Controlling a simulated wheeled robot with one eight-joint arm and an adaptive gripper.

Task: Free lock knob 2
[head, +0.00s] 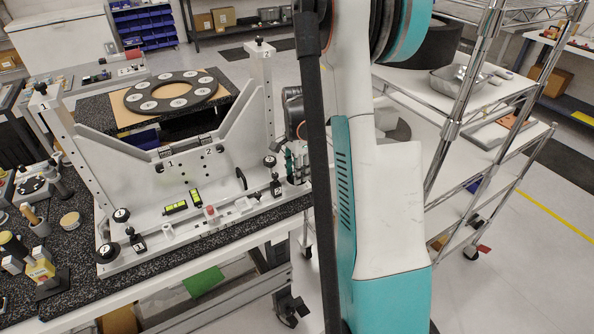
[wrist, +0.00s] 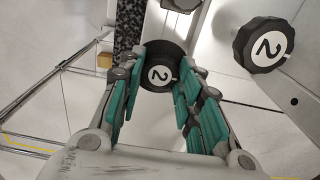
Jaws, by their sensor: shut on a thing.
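A round black knob marked 2 (wrist: 161,68) sits between the fingertips of my gripper (wrist: 163,82) in the wrist view. The green-padded fingers are shut on it from both sides. A second black knob marked 2 (wrist: 264,46) stands apart, to the right of the fingers, on the grey metal fixture. In the head view my gripper (head: 293,164) is at the right end of the mirror fixture (head: 212,165), partly behind my arm. The knob in its grip cannot be made out there. The other black knob (head: 270,161) shows just left of the fingers.
Two black knobs (head: 120,215) (head: 107,252) are at the fixture's left end. A small post tagged 2 (head: 276,187) stands close beside my gripper. A dark ring (head: 171,92) lies behind the fixture. A wire-shelf cart (head: 487,140) stands to the right.

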